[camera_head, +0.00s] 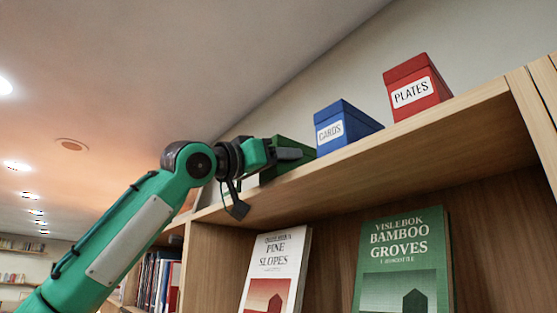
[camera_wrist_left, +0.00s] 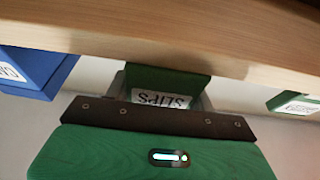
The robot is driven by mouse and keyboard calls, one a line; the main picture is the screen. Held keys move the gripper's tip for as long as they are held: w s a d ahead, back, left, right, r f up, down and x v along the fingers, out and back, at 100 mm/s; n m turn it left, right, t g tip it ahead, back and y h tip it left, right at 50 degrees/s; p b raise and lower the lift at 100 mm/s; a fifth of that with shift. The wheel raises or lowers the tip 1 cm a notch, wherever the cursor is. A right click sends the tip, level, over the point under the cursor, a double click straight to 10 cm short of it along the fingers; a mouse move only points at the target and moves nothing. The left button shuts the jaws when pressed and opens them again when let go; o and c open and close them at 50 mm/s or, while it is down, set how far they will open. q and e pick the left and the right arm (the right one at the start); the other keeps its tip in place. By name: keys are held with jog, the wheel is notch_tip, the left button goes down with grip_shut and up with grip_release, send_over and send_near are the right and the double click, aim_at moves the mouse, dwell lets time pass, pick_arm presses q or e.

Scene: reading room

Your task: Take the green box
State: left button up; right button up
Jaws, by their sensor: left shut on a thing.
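A green box (camera_head: 300,146) stands on top of the wooden bookcase, left of the blue box, partly hidden behind my left gripper (camera_head: 290,155). In the left wrist view, which is upside down, the green box (camera_wrist_left: 168,83) carries a white label reading SLIPS. My left gripper (camera_wrist_left: 163,95) is shut on this box, with a finger on either side of it. From these views I cannot tell whether the box is lifted off the board. My right gripper is not in view.
A blue box (camera_head: 350,128) labelled CARDS and a red box (camera_head: 414,86) labelled PLATES stand to the right on the same top board (camera_head: 440,130). Another green box (camera_wrist_left: 283,100) shows at the right of the wrist view. Books (camera_head: 405,260) stand on the shelf below.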

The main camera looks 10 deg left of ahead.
pick_arm(q)
jog(key=shift+r, duration=0.15)
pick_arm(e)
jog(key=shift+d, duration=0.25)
pick_arm(q)
jog(key=shift+r, duration=0.65)
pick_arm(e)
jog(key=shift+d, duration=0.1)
pick_arm(q)
jog(key=shift+s+a, duration=0.3)
jog(key=shift+s, duration=0.05)
jog(key=s+a+b, duration=0.2)
jog(key=s+a, duration=0.5)
jog(key=s, duration=0.2)
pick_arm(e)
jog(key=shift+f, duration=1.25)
pick_arm(q)
jog(key=shift+w, duration=0.1)
